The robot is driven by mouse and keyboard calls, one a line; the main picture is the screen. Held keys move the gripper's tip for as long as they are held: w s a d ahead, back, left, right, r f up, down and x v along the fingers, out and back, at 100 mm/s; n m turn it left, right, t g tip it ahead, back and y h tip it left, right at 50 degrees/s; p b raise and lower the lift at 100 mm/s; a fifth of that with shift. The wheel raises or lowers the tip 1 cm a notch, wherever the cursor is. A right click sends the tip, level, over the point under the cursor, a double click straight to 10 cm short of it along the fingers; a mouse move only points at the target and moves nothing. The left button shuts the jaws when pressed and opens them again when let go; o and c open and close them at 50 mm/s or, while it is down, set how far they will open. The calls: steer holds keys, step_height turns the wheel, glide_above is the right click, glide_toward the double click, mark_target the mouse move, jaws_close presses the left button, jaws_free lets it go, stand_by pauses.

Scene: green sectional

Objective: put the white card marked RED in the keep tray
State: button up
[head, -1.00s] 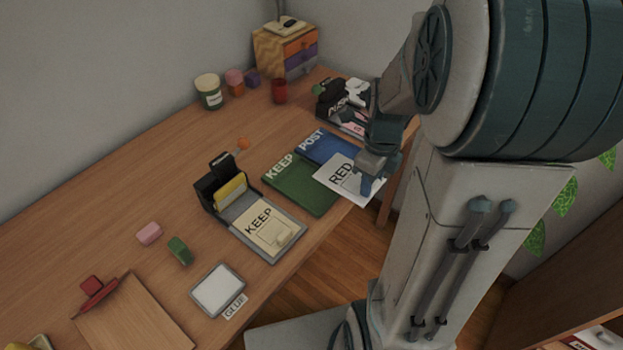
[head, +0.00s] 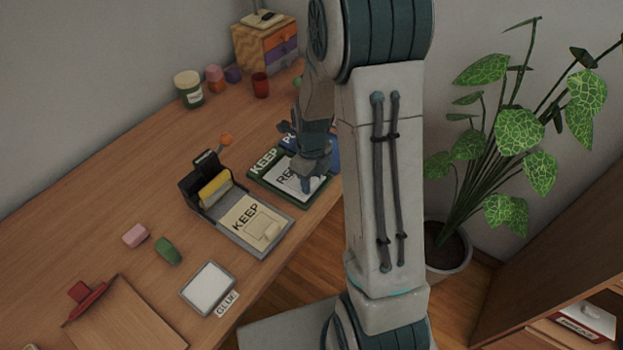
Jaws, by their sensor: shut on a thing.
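The white card marked RED (head: 284,181) is at the green tray marked KEEP (head: 262,162), its outline within the tray's borders. I cannot tell whether it touches the tray floor or is held just above it. My gripper (head: 307,185) is shut on the card's right part and hides the end of its lettering. The tray's green front edge and its KEEP label show around the card.
The blue POST tray (head: 334,152) is right behind, mostly hidden by my arm. A grey stamping device with a cream KEEP card (head: 240,216) stands close on the left. A grey-framed pad (head: 208,288) lies nearer. The table's front edge is close.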

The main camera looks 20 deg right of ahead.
steer(key=shift+f, duration=0.2)
steer(key=shift+f, duration=0.1)
steer(key=shift+f, duration=0.15)
steer(key=o, duration=1)
